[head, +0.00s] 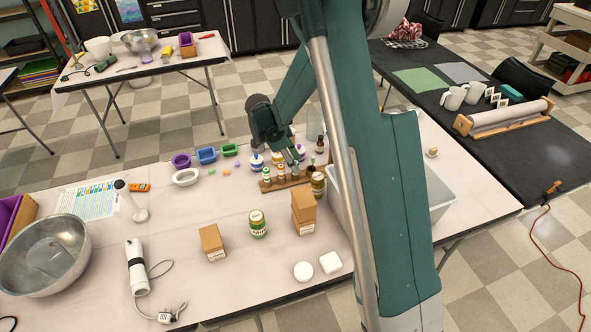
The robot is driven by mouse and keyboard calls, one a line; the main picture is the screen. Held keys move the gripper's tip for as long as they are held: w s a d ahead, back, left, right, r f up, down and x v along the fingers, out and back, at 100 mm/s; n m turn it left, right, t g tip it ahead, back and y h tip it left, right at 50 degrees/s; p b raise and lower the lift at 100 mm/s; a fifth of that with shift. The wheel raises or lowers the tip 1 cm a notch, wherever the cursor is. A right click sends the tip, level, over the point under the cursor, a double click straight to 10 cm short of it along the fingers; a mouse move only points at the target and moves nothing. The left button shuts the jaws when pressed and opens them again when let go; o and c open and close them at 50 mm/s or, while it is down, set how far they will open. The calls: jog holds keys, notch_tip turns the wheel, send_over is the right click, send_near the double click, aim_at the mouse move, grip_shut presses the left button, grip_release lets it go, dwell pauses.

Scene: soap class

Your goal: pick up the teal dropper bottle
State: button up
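Several small bottles stand in a low wooden rack (288,184) in the middle of the white table (190,290). They are too small to tell surely which one is the teal dropper bottle. My gripper (294,162) reaches down from behind onto the right half of this row. Its tips are close to the bottle tops. I cannot tell whether they touch a bottle, or whether the gripper is open or shut. My teal arm hides part of the table to the right of the rack.
Brown boxes (303,212) and a green-labelled jar (258,224) stand in front.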

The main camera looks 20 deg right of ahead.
jog(key=shift+x, duration=1.25)
jog(key=c, duration=0.9)
